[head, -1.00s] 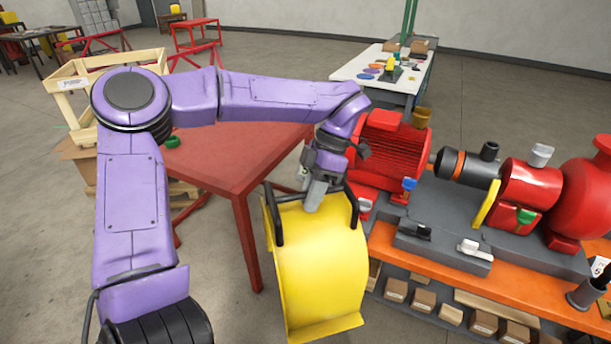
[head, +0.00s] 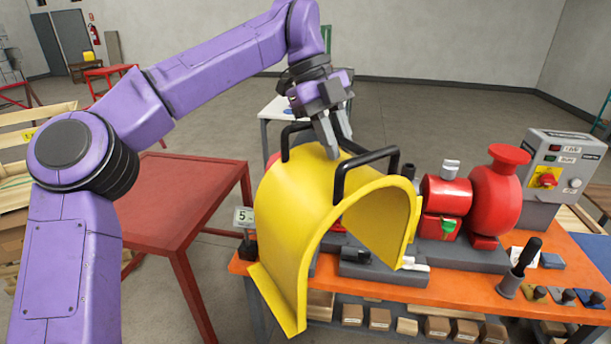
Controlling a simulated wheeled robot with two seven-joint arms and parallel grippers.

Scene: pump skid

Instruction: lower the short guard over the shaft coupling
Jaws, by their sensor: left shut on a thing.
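The short guard (head: 290,215) is a yellow arched sheet with flanged lower edges and two black handles on top. It hangs in front of and above the near edge of the pump skid bench, its open arched end turned to the right. My left gripper (head: 333,145) is shut on the top of the guard, between the two handles; the exact grip is hard to see. The guard hides the shaft coupling and nearly all of the red motor. The red pump (head: 495,200) stands right of the guard. My right gripper is not in view.
The orange bench (head: 450,287) carries a grey control box (head: 555,175) at the right and a dark-handled tool in a holder (head: 518,270). A small display reading 5 (head: 244,217) stands left of the guard. A red table (head: 180,200) is at left. Boxes fill the shelf below.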

